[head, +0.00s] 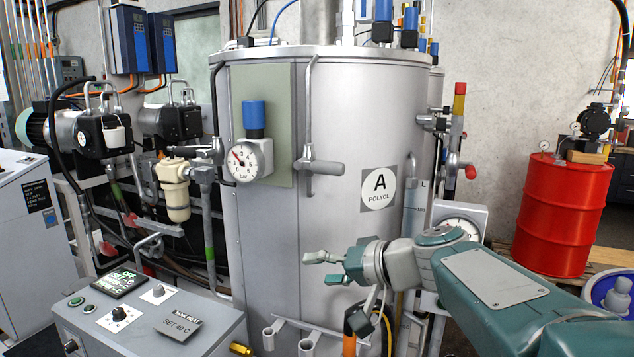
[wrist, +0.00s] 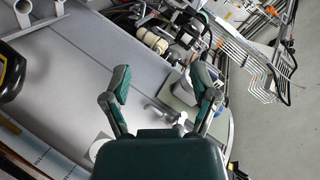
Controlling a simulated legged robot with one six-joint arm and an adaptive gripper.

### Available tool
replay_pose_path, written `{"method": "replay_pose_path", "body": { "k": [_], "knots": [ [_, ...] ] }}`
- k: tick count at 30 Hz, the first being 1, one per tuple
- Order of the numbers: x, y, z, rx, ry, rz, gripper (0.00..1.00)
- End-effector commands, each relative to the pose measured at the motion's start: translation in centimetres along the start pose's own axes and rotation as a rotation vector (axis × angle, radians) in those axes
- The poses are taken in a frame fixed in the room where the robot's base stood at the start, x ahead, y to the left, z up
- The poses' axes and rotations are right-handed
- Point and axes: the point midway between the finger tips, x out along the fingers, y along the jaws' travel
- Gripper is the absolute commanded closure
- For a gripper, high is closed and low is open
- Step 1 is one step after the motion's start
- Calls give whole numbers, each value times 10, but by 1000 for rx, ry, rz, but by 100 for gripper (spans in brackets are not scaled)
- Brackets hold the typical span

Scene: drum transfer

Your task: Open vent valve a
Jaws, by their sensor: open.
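The big grey tank (head: 270,240) carries a round "A POLYOL" label (head: 378,188). A grey valve with a horizontal handle (head: 325,167) sits on a thin vertical pipe on its front, beside a green panel (head: 280,90); no label names it as the vent valve. In the wrist view a pale handle-like fitting (wrist: 160,116) shows between the fingers, partly hidden by my gripper's body. My gripper (head: 327,268) is open and empty, below the grey handle and in front of the tank. Its spread fingers also show in the wrist view (wrist: 160,72).
A pressure gauge (head: 250,160) with a blue top sits left of the handle. A control box (head: 150,310) stands at the lower left, a red drum (head: 562,215) at the right. Pumps and hoses (head: 90,130) crowd the left; several stubs stick out low on the tank.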

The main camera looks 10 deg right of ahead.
Motion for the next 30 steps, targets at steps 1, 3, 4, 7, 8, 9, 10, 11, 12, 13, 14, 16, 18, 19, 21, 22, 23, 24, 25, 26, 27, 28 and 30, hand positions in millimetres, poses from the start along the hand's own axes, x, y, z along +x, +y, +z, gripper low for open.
{"method": "replay_pose_path", "body": {
  "k": [1,3,4,7,8,9,10,11,12,13,14,16,18,19,21,22,23,24,25,26,27,28,30],
  "knots": [
    [0,2,-19,12,38,-41,24],
    [-3,2,-45,19,98,-105,24],
    [-4,2,-56,22,125,-131,24],
    [-10,4,-93,26,221,-215,24],
    [-12,6,-104,28,251,-239,24],
    [-16,8,-118,28,292,-268,24],
    [-19,9,-128,28,320,-289,24],
    [-22,11,-137,27,348,-308,24],
    [-27,13,-148,26,382,-330,24],
    [-29,15,-155,24,406,-344,24],
    [-32,16,-162,23,426,-357,24],
    [-37,19,-173,21,465,-380,24],
    [-40,20,-179,19,488,-393,24],
    [-41,20,-181,18,494,-396,24],
    [-39,19,-184,17,499,-400,24],
    [-37,18,-185,17,499,-401,24],
    [-34,17,-186,17,498,-402,24],
    [-30,15,-188,17,497,-402,24],
    [-26,13,-190,17,497,-402,24],
    [-22,11,-193,17,496,-402,24],
    [-15,8,-196,18,495,-403,24],
    [-11,6,-199,18,495,-401,24],
    [0,1,-205,18,494,-402,24]
  ]
}}
